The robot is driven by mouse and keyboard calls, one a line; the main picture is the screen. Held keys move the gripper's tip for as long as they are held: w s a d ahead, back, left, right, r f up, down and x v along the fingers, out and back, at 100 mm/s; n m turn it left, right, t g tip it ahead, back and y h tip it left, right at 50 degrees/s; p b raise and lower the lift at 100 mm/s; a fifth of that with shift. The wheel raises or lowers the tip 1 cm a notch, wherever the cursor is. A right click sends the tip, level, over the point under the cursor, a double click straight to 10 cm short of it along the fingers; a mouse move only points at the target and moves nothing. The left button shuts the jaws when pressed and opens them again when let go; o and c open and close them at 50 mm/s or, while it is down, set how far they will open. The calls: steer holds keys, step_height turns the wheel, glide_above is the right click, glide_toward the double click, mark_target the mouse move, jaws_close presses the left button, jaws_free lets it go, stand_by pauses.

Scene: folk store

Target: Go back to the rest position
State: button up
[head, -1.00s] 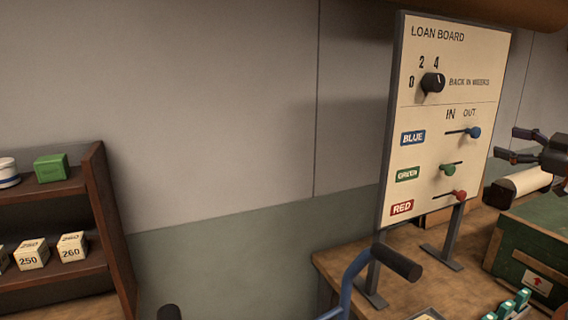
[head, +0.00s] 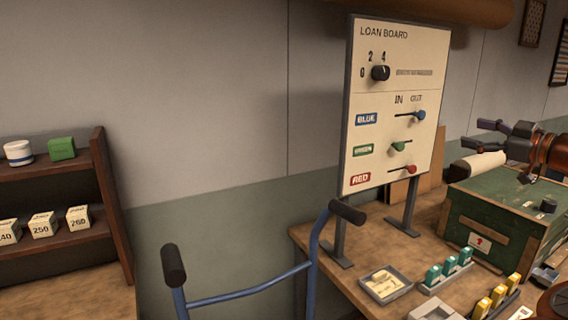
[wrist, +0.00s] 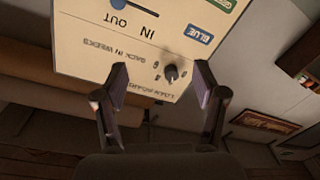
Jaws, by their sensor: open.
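My gripper (head: 488,139) is at the right of the head view, above the green chest and to the right of the loan board (head: 437,75). Its fingers point left toward the board and are spread apart with nothing between them. In the wrist view my gripper (wrist: 158,95) is open. The board (wrist: 90,50) shows upside down beyond the fingertips. Its black dial (head: 380,73) also shows in the wrist view (wrist: 171,73), between and beyond the fingers. The blue slider knob (head: 421,115) is at the OUT end; the green (head: 398,147) and red (head: 411,169) knobs are below.
The green chest (head: 490,215) stands on the wooden table (head: 350,275) under my arm. Trays with teal blocks (head: 450,266) and yellow blocks (head: 497,296) lie in front. A blue tubular frame (head: 250,287) stands before the table. A shelf (head: 110,200) is at left.

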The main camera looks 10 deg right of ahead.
steer(key=s+a+g+y+p, duration=0.15)
steer(key=a+g, duration=0.25)
steer(key=a, duration=1.1)
steer(key=a+g+y, duration=0.2)
steer(key=a+g, duration=0.2)
steer(key=a, duration=1.2)
steer(key=s+a+f+m+g+h+p, duration=0.1)
steer(key=s+a+f+g, duration=0.2)
steer(key=s+a+f, duration=0.5)
steer(key=s+a+f+m+g+h+p, duration=0.2)
steer(key=s+a+f+m+g+h, duration=0.25)
steer(key=s+f, duration=0.65)
steer(key=s+d+f+m+g+h, duration=0.1)
steer(key=s+d+f+m+h, duration=0.1)
steer(key=s+f, duration=0.3)
steer(key=s+d+f+m+g+h, duration=0.1)
steer(key=s+d+f+m+h, duration=0.1)
steer(key=s, duration=1)
step_height(320, 180, down, 3)
steer(key=d+h, duration=0.1)
steer(key=d, duration=0.1)
steer(key=shift+s+d+g+p, duration=0.3)
steer(key=shift+s+g+p, duration=0.05)
steer(key=shift+s+p, duration=0.05)
steer(key=shift+r+m, duration=0.1)
steer(key=shift+m, duration=0.15)
